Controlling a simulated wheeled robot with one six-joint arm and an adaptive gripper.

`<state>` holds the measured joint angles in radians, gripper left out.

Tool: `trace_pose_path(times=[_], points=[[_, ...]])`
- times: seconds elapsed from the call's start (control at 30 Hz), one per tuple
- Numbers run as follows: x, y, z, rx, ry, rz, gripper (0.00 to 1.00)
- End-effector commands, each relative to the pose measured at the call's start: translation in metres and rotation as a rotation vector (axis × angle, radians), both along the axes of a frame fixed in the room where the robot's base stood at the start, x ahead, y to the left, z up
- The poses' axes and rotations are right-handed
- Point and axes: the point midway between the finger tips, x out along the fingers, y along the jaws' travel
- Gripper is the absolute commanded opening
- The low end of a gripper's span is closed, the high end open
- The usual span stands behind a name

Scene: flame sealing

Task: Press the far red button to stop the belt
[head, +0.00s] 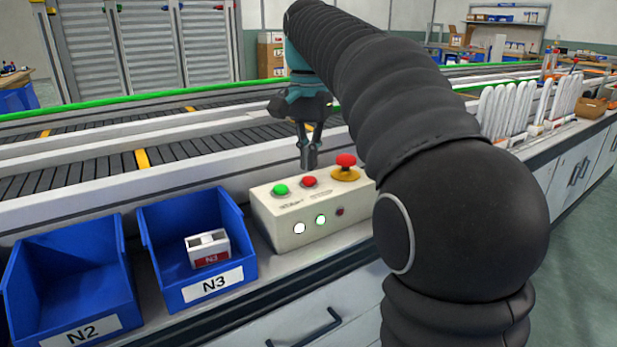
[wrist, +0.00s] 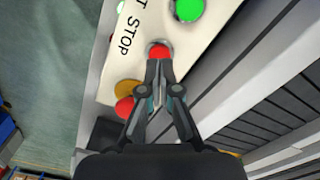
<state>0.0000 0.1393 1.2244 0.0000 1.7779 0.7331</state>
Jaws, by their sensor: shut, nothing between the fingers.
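A cream control box (head: 318,208) stands on the counter edge in front of the belt. On its top are a green button (head: 280,189), a small flat red button (head: 309,182) and a large red mushroom button (head: 345,161) on a yellow base. My gripper (head: 308,167) is shut and empty, pointing down just above the small red button. In the wrist view my fingertips (wrist: 159,63) overlap the near edge of the small red button (wrist: 159,50); I cannot tell whether they touch it. The mushroom button (wrist: 125,106) is partly hidden beside my fingers.
The slatted belt (head: 90,155) runs behind the box. White upright pieces (head: 505,108) stand in a row at the right.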

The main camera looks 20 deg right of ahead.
Motion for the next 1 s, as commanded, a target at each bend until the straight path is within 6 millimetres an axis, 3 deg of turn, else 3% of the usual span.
trace_pose_path(times=[1.0], points=[[-0.0001,0.0001,-0.0081,0.0,0.0,0.0,0.0]])
